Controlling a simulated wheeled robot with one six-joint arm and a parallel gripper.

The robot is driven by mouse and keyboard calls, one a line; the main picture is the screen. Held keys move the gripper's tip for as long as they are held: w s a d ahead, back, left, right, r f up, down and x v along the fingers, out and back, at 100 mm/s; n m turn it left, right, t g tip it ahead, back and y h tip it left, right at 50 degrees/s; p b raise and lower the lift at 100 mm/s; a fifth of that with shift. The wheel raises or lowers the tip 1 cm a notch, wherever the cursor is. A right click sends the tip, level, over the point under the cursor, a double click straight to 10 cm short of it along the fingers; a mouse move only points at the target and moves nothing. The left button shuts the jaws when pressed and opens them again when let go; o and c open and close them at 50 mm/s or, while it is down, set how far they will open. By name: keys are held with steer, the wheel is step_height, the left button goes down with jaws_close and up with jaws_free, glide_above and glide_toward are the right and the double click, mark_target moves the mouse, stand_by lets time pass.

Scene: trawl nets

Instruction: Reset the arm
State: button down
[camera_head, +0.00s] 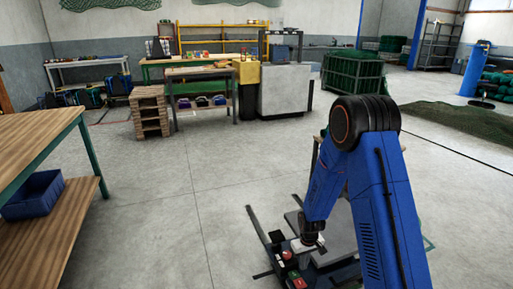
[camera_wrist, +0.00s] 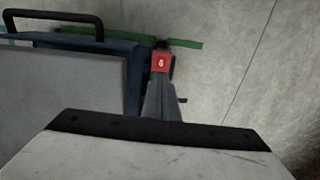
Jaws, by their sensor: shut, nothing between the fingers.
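My blue arm (camera_head: 375,205) rises at the right of the head view, with a black joint (camera_head: 365,120) at its top. From there it bends down to the left. My gripper (camera_head: 307,243) is at its lower end, low over the front of my own base. It is small in this view; it looks shut, and I see nothing held in it. In the wrist view a pale plate with a black edge fills the bottom, and the fingertips cannot be made out there.
A wooden workbench (camera_head: 30,150) with a blue bin (camera_head: 36,194) stands at the left. Stacked pallets (camera_head: 150,112), a small table (camera_head: 204,72), a grey cabinet (camera_head: 285,90) and a green crate (camera_head: 352,75) stand farther back. A green net (camera_head: 460,120) lies at right. The middle floor is clear.

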steer(key=s+d+r+m+t, duration=0.1)
steer(key=s+r, duration=0.2)
steer(key=r, duration=0.7)
steer(key=s+d+r, duration=0.1)
steer(key=s+r, duration=0.2)
steer(key=r, duration=0.6)
steer(key=s+d+r+m+t, duration=0.1)
steer(key=s+d+r, duration=0.15)
steer(key=r, duration=0.75)
steer(key=s+r+t, duration=0.1)
steer(key=s+r, duration=0.3)
steer(key=s, duration=0.4)
steer(key=s+d+r+m, duration=0.1)
steer(key=s+r, duration=0.4)
steer(key=s, duration=0.3)
steer(key=s+d+r+t, duration=0.1)
steer(key=s+r, duration=0.4)
steer(key=s, duration=0.4)
steer(key=shift+t, duration=0.3)
steer(key=shift+w+f, duration=0.1)
